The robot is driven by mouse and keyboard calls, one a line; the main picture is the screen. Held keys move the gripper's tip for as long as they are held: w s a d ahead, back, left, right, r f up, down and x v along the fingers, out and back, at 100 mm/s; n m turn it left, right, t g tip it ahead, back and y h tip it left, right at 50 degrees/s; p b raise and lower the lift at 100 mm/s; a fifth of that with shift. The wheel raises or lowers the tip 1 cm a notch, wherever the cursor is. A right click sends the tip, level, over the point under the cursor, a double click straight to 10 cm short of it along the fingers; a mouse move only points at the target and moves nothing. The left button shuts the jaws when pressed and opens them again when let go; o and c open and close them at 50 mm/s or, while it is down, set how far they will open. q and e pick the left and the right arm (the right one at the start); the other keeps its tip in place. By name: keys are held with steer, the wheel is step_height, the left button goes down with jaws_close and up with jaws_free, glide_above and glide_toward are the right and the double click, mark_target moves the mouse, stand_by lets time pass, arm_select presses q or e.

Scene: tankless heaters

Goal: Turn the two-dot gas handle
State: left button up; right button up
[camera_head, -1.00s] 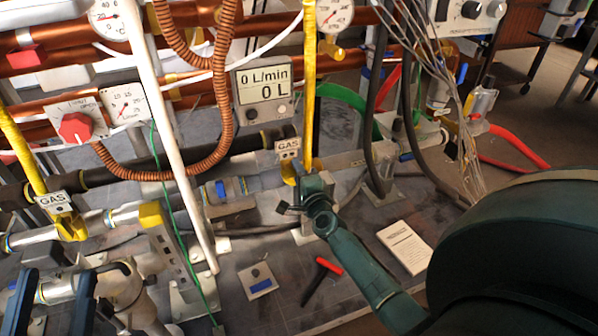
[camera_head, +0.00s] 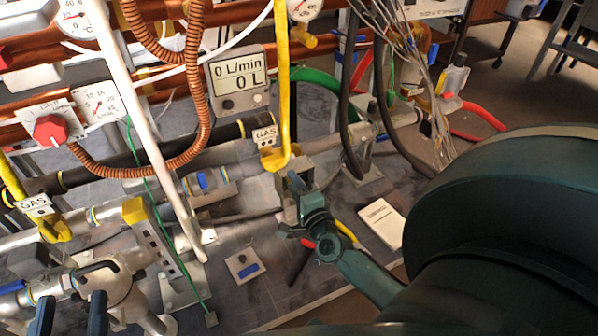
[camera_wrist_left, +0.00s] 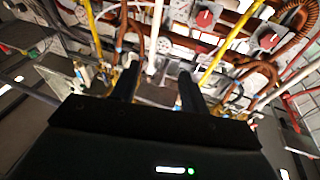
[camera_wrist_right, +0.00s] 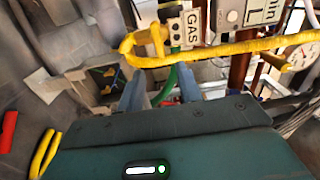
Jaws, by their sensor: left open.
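The two-dot GAS plate (camera_head: 265,135) hangs beside a vertical yellow pipe in the middle of the head view; the right wrist view shows it close up (camera_wrist_right: 184,27). Just below it is the yellow gas handle (camera_head: 270,159), also in the right wrist view (camera_wrist_right: 150,37). My right gripper (camera_head: 297,182) is just below and right of this handle, apart from it, with empty open fingers (camera_wrist_right: 158,92). My left gripper (camera_head: 71,308) is open and empty at the bottom left, below the other GAS plate (camera_head: 33,206) and its yellow handle (camera_head: 53,230).
Copper pipes, a white slanting pipe (camera_head: 130,100) and a flow display (camera_head: 238,83) crowd the back. A red knob (camera_head: 51,130) is at the left. Black hoses (camera_head: 352,110) hang right of the two-dot handle. Tools with red and yellow grips (camera_wrist_right: 45,155) and a booklet (camera_head: 382,224) lie below.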

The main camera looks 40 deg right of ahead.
steer(key=shift+v, duration=1.25)
steer(key=shift+r, duration=0.1)
